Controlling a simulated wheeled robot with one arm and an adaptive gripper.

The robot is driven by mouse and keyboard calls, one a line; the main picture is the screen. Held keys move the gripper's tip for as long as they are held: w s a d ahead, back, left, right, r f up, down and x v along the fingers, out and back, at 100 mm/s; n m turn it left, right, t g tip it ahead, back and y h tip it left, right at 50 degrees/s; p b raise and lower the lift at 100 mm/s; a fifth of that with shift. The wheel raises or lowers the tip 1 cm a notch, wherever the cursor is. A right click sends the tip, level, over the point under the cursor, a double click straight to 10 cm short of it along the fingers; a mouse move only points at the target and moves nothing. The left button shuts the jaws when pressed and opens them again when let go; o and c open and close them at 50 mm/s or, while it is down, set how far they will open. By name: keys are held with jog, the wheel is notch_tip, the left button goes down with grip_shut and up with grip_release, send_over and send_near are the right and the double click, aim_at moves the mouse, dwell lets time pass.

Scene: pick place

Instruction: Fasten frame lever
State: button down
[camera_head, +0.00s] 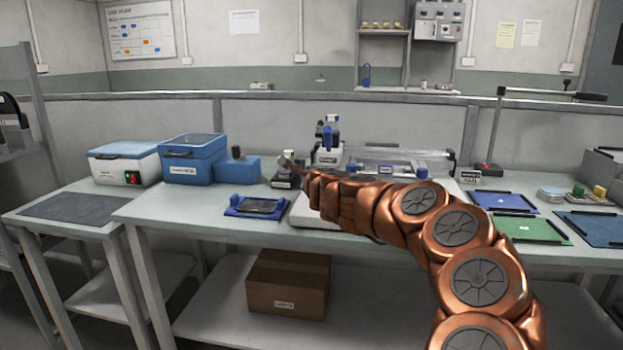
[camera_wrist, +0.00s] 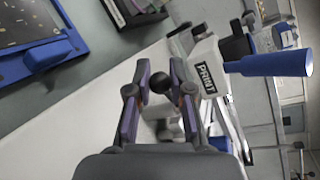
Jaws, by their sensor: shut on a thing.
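A lever with a black ball knob (camera_wrist: 160,82) shows in the wrist view between the two fingers of my gripper (camera_wrist: 159,76). The fingers are closed on the knob, and a pale fitting sits just below it. The white machine with a PRINT label (camera_wrist: 206,78) stands just right of the fingers, with a blue handle (camera_wrist: 270,63) sticking out to the right. In the head view, the machine (camera_head: 326,158) and its blue handle (camera_head: 328,136) stand behind my copper arm. My arm mostly hides the gripper and the knob there.
A blue fixture with a dark board (camera_head: 257,206) lies left of the machine. Blue boxes (camera_head: 192,160) stand at the back left. Blue and green trays (camera_head: 528,228) lie on the right. A cardboard box (camera_head: 288,284) sits on the lower shelf. The front left bench top is clear.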

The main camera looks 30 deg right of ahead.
jog(key=m+g+h, duration=0.1)
jog(key=w+m+g+h+p, duration=0.1)
jog(key=h, duration=0.1)
jog(key=w+m+h+p, duration=0.1)
jog(key=m, duration=0.1)
jog(key=shift+d+g+h, duration=0.2)
jog(key=shift+g+h, duration=0.1)
jog(key=shift+g, duration=0.1)
jog(key=shift+w+d+m+g+h+p, duration=0.1)
jog(key=shift+d+m+g+h+p, duration=0.2)
jog(key=shift+m+g+h+p, duration=0.3)
jog(key=shift+d+m, duration=0.15)
jog(key=shift+m, duration=0.15)
jog(key=c, duration=1)
grip_release()
jog(key=shift+g+h, duration=0.3)
jog(key=v, duration=1.2)
